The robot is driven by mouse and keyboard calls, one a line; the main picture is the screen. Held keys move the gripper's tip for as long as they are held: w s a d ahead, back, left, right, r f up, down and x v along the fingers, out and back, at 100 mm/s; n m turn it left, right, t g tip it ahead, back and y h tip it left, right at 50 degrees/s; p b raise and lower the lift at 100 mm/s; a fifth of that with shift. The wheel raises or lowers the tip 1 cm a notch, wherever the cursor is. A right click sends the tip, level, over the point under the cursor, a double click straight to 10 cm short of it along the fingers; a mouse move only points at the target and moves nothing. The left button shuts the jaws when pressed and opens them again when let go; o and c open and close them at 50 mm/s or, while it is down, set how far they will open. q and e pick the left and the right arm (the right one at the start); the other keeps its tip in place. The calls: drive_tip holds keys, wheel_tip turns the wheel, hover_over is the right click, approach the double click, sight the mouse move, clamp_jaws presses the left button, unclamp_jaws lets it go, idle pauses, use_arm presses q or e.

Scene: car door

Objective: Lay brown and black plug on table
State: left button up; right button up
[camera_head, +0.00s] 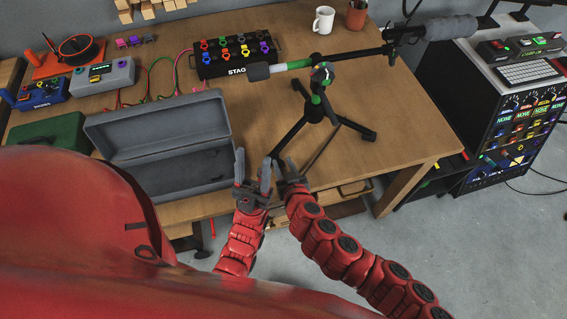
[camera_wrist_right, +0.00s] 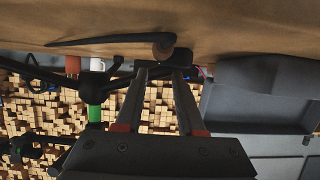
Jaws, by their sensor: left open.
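The brown and black plug (camera_wrist_right: 183,57) is at the tips of my right gripper (camera_wrist_right: 160,72) in the right wrist view. Its brown end is by the fingers, and a thin dark length reaches left close to the wooden surface. In the head view this dark length (camera_head: 322,148) slants up and right from my right gripper (camera_head: 284,170), over the table (camera_head: 420,150) near its front edge. The fingers appear shut on the plug. Whether the plug touches the table is unclear. My left gripper (camera_head: 253,172) is open and empty, just left of the right one.
An open grey case (camera_head: 165,140) lies left of the grippers. A microphone stand (camera_head: 312,105) stands just beyond them, its boom reaching over the table. A black stage box (camera_head: 236,56) and a white mug (camera_head: 323,20) are at the back. The table's right side is clear.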

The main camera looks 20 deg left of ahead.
drive_tip(key=v, duration=1.1)
drive_tip(key=shift+s+d+b, duration=0.2)
drive_tip(key=shift+d+b, duration=0.05)
drive_tip(key=shift+b, duration=0.2)
drive_tip(key=shift+w, duration=0.1)
